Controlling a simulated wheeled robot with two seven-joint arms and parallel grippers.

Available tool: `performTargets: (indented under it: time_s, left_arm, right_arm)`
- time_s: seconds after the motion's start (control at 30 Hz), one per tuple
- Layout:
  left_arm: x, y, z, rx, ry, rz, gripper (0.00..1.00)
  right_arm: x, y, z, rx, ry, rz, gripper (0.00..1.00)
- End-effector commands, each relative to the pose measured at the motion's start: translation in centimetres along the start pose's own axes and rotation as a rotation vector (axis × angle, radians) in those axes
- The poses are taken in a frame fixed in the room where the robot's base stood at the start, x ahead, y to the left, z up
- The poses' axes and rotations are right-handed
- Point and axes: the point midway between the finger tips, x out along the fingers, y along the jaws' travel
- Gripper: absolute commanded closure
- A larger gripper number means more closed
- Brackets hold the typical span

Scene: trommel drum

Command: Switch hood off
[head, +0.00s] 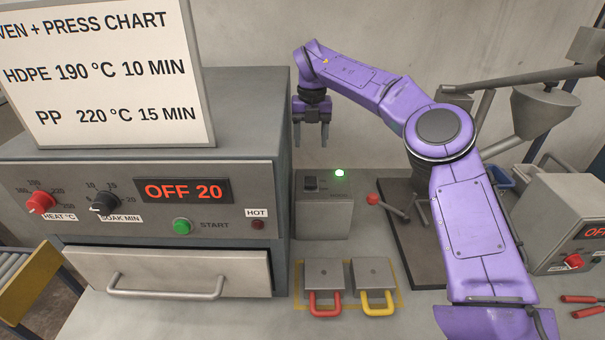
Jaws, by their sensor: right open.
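A grey switch box (323,212) stands on the bench just right of the oven. It has a black switch (311,183) on its top and a lit green lamp (339,173) beside the switch. My left gripper is not in view.
The oven (150,245) with its "OFF 20" display fills the left. A chart board (105,135) stands on it. Two metal blocks with red (325,304) and yellow (377,303) handles lie in front of the box. A red-knobbed lever (387,206) and press base are at its right.

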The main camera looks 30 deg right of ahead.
Motion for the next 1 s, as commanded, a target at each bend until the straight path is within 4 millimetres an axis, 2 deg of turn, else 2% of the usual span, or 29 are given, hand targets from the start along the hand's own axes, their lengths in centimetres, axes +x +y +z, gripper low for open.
performTargets:
  time_s: [0.17,0.4,0.6,0.73,0.93,0.97,1.0]
  left_arm:
    - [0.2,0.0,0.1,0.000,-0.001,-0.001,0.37]
    - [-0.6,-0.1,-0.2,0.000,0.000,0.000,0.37]
    - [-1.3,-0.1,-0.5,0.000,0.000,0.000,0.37]
    - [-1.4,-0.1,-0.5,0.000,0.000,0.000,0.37]
    - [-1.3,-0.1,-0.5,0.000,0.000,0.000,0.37]
    - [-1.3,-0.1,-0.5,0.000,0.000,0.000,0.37]
    - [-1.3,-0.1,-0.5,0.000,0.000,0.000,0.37]
  right_arm:
    - [1.6,-0.1,0.1,0.001,0.003,-0.002,0.38]
    - [6.7,0.0,0.0,-0.001,0.005,-0.003,0.38]
    - [9.9,0.1,0.0,-0.001,0.003,-0.001,0.38]
    - [10.8,0.2,0.1,-0.002,0.001,0.000,0.38]
    - [10.9,0.2,0.1,-0.002,0.000,-0.001,0.38]
    - [10.9,0.2,0.1,-0.002,0.000,-0.001,0.42]
    - [10.9,0.2,0.1,-0.002,0.000,-0.001,0.55]
